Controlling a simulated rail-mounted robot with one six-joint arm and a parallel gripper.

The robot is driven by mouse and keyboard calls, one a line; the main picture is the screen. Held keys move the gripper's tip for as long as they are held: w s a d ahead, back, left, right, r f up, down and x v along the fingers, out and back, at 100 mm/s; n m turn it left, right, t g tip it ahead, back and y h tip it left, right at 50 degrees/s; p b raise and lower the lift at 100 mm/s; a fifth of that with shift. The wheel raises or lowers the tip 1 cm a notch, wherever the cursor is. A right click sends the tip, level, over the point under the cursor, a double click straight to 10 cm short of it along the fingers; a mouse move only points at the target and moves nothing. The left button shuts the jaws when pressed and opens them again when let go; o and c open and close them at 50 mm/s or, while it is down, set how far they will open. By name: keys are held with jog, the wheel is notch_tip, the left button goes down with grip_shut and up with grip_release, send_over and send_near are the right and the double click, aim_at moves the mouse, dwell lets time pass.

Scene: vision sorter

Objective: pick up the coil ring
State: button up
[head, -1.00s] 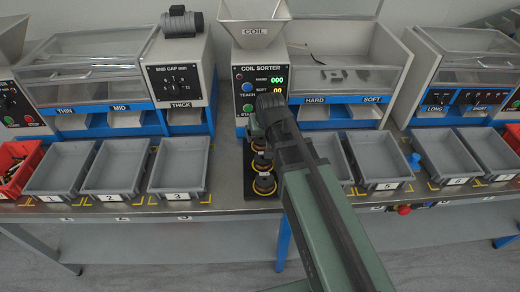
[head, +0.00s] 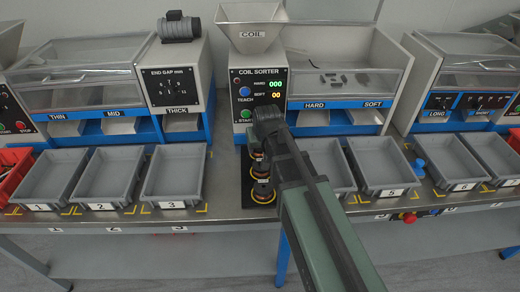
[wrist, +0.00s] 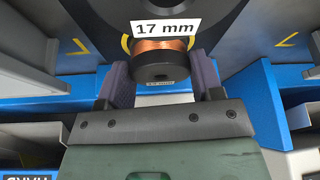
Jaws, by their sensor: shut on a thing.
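A coil ring with a copper winding (wrist: 163,47) and a dark round end face sits between my gripper's fingers in the wrist view. My gripper (wrist: 158,72) is shut on it, one finger on each side. A "17 mm" label lies just beyond the coil on a dark surface. Whether the coil is clear of that surface cannot be told. In the head view, several dark coil pieces (head: 262,191) with yellow ring marks stand in a row on a black base. My arm covers part of that row, and my fingertips are hidden there.
The coil sorter (head: 258,100) with its hopper stands behind the row. Grey numbered bins, such as bin 3 (head: 173,206) and bin 5 (head: 387,192), line the bench front on both sides.

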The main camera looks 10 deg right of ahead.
notch_tip(320, 180, up, 20)
jog(key=p, duration=2)
notch_tip(320, 180, down, 20)
jog(key=b, duration=2)
jog(key=shift+f, duration=0.1)
jog(key=o, duration=1.1)
jog(key=shift+c, duration=0.2)
